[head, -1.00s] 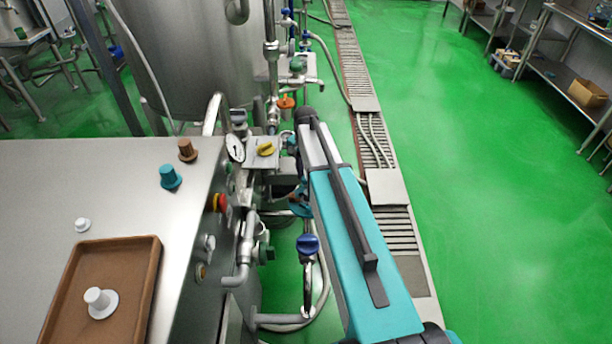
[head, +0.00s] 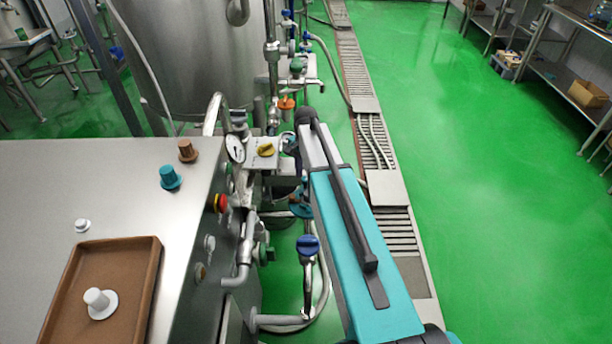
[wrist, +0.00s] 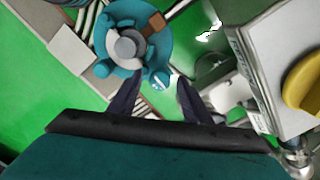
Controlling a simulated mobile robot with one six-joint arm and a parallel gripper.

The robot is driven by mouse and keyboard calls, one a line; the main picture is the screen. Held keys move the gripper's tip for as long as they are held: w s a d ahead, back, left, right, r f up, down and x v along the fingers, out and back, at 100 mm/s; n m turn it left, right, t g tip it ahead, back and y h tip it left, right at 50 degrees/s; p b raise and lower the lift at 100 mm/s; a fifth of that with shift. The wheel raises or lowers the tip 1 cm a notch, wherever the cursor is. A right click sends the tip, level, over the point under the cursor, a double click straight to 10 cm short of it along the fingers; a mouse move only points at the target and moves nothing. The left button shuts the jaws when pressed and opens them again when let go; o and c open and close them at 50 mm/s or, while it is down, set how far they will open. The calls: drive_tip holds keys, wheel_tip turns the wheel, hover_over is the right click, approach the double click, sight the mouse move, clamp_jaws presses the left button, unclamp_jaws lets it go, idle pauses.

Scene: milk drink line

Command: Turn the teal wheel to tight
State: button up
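The teal wheel (wrist: 103,41) shows at the upper middle left of the wrist view. It has a grey round hub, rounded lobes on its rim and a brown patch on its right side. In the head view a teal part, apparently the same wheel (head: 300,210), shows beside my arm, partly hidden by it. My gripper (wrist: 155,78) is open in the wrist view, with its two dark fingers apart. A lobe of the wheel shows between and just beyond the fingertips. I cannot tell whether they touch it.
A yellow knob (wrist: 302,90) on a pale box is to the right of my gripper. A blue-handled valve (head: 308,246) and pipes stand below the wheel. A steel table (head: 110,190) with a teal cap (head: 170,177) and brown tray (head: 142,290) is left. Green floor is clear at right.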

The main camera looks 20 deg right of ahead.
sight(306, 179)
drive_tip(key=shift+r, duration=0.2)
wheel_tip(306, 179, up, 13)
drive_tip(key=b, duration=0.2)
drive_tip(key=shift+r, duration=0.2)
idle(0.7)
drive_tip(key=shift+r, duration=0.15)
idle(0.3)
